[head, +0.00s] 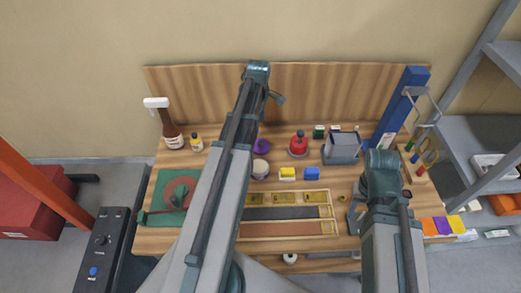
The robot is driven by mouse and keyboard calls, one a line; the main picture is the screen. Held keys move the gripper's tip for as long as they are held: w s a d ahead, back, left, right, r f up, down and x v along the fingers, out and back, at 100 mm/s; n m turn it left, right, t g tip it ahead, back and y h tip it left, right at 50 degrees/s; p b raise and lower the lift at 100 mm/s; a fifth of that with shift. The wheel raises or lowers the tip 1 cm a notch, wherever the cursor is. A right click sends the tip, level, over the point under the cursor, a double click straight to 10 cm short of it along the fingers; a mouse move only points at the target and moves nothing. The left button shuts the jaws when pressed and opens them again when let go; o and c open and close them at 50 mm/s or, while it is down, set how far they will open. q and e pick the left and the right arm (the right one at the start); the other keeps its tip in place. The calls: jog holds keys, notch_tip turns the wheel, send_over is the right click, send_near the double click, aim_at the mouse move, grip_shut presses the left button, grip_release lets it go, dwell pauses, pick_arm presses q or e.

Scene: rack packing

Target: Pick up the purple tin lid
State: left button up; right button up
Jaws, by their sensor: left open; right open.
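The purple tin lid (263,146) lies on the wooden bench, right beside my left arm, which hides its left part. A pale round tin (261,169) stands just in front of it. My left gripper (277,98) shows only in part at the far end of my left arm, above and beyond the lid; it is open and holds nothing visible. My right gripper (355,214) is open, low at the bench's right side, left of my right arm and well away from the lid.
A partitioned tray (325,212) lies in front, a grey bin (342,149) at right.

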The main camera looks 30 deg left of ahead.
pick_arm(q)
jog(key=b, duration=0.4)
send_over(260, 142)
jog(key=shift+a+f, duration=0.15)
jog(key=shift+f, duration=2.25)
pick_arm(e)
jog(key=shift+f, duration=2.4)
pick_arm(q)
jog(key=f+b, duration=0.5)
jog(key=shift+d+f, duration=0.2)
pick_arm(e)
notch_tip(260, 142, down, 5)
jog(key=shift+f, duration=0.15)
pick_arm(q)
jog(key=shift+r, duration=0.1)
grip_shut()
